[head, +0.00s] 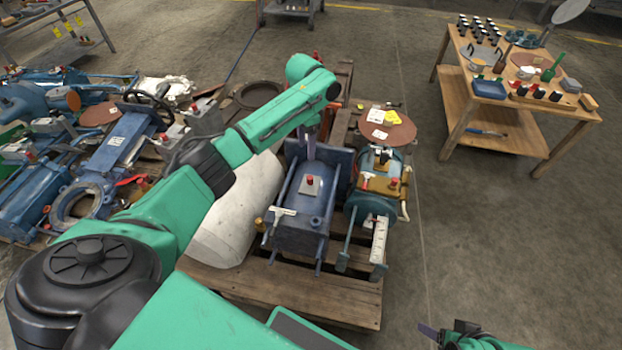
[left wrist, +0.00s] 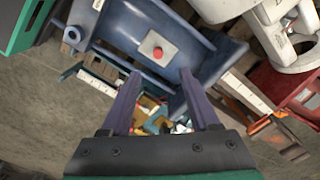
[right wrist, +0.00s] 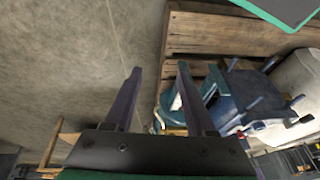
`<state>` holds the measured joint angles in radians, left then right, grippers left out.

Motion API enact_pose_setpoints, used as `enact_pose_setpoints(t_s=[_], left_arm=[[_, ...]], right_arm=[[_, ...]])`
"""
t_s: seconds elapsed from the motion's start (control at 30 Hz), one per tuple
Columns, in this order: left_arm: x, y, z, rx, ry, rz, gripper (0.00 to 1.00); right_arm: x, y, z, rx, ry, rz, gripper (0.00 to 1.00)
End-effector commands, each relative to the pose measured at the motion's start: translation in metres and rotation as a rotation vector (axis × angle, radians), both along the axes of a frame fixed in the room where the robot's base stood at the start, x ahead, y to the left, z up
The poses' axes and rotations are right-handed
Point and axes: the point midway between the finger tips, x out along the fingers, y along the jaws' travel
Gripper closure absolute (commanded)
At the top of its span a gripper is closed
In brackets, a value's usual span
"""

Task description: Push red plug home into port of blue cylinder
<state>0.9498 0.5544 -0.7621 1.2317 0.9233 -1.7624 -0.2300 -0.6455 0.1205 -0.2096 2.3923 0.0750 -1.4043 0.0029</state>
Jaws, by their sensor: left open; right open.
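The blue cylinder (head: 300,222) lies on the wooden pallet with tie rods along its sides. On its top a red plug (head: 310,180) stands up from a grey port block (head: 312,190). In the left wrist view, the red plug (left wrist: 157,53) sits on the blue body, and its depth in the port cannot be told. My left gripper (left wrist: 159,72) is open and empty, above the cylinder with its tips near the plug. My right gripper (right wrist: 158,69) is open and empty, off to the cylinder's right; it shows at the bottom of the head view (head: 430,332).
Blue valves (head: 115,152) crowd the left pallet. A wooden table (head: 507,92) stands back right. Floor between is clear.

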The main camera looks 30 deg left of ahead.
Motion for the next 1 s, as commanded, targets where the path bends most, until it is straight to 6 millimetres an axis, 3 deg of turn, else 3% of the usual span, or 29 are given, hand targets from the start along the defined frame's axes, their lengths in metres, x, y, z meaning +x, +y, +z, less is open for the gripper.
enact_pose_setpoints(t_s=[0.3,0.5,0.87,1.0], left_arm=[[0.000,-0.001,-0.056,0.000,0.002,0.000,0.38],[0.000,-0.001,-0.088,0.001,0.001,0.000,0.38],[0.000,-0.001,-0.092,0.000,0.000,-0.001,0.38],[0.001,-0.003,-0.102,0.001,0.001,-0.001,0.38]], right_arm=[[0.026,0.047,-0.040,0.145,-0.219,0.028,0.44],[0.036,0.077,-0.054,0.261,-0.377,0.022,0.44],[0.038,0.084,-0.052,0.289,-0.419,0.015,0.44],[0.038,0.091,-0.059,0.324,-0.462,0.008,0.44]])
